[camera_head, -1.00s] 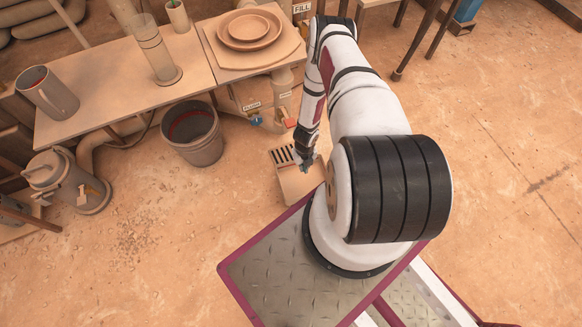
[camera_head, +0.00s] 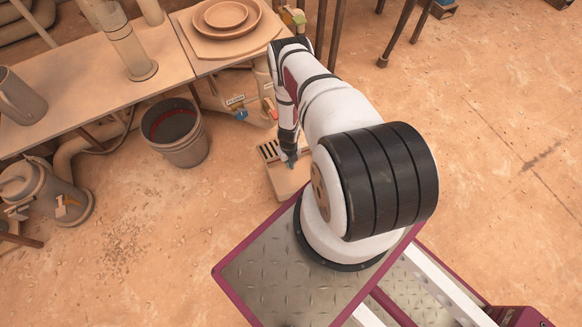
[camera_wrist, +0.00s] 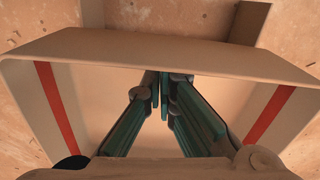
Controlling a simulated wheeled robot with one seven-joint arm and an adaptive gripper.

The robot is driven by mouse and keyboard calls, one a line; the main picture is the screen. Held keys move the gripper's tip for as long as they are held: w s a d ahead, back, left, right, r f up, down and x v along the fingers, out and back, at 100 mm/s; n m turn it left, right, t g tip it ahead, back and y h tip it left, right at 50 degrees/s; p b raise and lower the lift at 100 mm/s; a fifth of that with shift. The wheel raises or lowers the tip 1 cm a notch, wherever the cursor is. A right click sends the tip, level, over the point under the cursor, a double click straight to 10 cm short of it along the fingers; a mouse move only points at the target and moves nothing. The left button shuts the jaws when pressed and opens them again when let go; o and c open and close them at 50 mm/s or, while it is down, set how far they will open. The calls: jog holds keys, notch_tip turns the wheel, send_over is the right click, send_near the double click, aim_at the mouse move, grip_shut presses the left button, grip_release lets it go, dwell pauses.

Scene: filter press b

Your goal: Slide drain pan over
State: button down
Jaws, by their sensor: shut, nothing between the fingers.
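The drain pan appears to be the low tan tray (camera_head: 290,182) on the floor in front of my base, with dark slots at its far left end. My arm covers part of it. My gripper (camera_head: 291,164) reaches down at the tray, fingers low. In the wrist view a tan pan (camera_wrist: 85,85) with a red stripe on each side wall fills the picture. My shut, empty gripper (camera_wrist: 163,78) has its fingertips close to the pan's wall near the top of the picture. I cannot tell whether they touch it.
A dark bucket (camera_head: 190,153) stands left of the tray. A bench (camera_head: 75,105) runs behind it, with valves and a FLUSH label (camera_head: 236,99) at its right end. A lidded canister (camera_head: 45,190) stands at far left. The floor right of my base is open.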

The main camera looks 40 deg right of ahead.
dwell(0.3)
jog(key=w+b, duration=0.1)
jog(key=w+d+b, duration=0.1)
jog(key=b, duration=0.1)
jog(key=shift+w+f, duration=0.15)
jog(key=shift+w, duration=0.2)
jog(key=shift+w+d+r+b, duration=0.1)
jog(key=shift+w+r+b, duration=0.1)
jog(key=shift+w+b, duration=0.4)
